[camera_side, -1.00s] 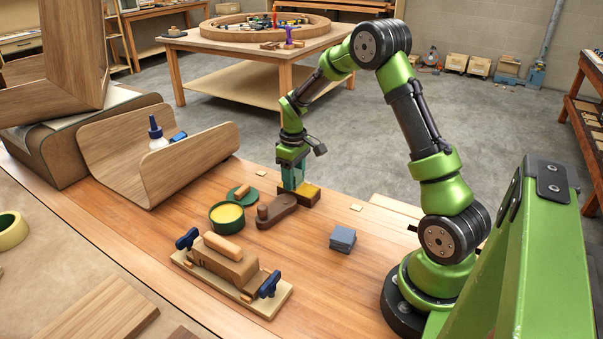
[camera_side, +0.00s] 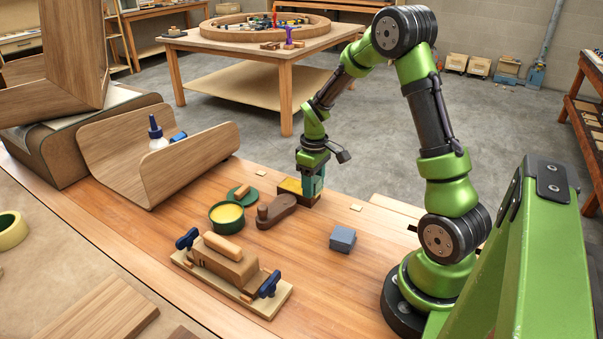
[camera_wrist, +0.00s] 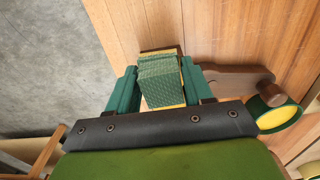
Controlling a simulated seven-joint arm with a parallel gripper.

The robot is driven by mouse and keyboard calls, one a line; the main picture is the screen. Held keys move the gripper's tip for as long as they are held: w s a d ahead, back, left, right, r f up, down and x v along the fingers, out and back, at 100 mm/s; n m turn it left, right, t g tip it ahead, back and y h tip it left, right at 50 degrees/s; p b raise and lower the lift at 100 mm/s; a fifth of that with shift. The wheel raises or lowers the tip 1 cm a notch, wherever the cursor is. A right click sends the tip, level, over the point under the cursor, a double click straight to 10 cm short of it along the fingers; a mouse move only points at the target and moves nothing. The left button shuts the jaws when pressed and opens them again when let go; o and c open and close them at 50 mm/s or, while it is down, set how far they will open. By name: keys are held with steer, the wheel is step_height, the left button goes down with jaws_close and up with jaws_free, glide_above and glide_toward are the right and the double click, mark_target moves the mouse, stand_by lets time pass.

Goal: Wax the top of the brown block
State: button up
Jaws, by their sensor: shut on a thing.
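The brown block (camera_side: 313,203) sits on the bench near its far edge, and its top shows yellow. My gripper (camera_side: 313,187) is low over the block's right end in the side view. In the wrist view my gripper (camera_wrist: 158,85) is shut on a green textured pad (camera_wrist: 160,78). The pad covers most of the block's top, with yellow showing along its edges. Whether the pad touches the block is hard to tell. A round green tin (camera_side: 227,216) with yellow filling stands open on the bench, its green lid (camera_side: 242,193) beside it.
A dark brown wooden tool (camera_side: 276,211) with a knob lies just left of the block. A clamped wooden form (camera_side: 230,265) lies in front, a grey block (camera_side: 343,239) to the right. A curved wooden piece (camera_side: 190,168) stands at left.

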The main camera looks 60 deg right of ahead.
steer(key=shift+w, duration=5.05)
steer(key=shift+w+r, duration=0.1)
steer(key=shift+w, duration=0.1)
step_height(320, 180, up, 8)
steer(key=shift+s, duration=0.1)
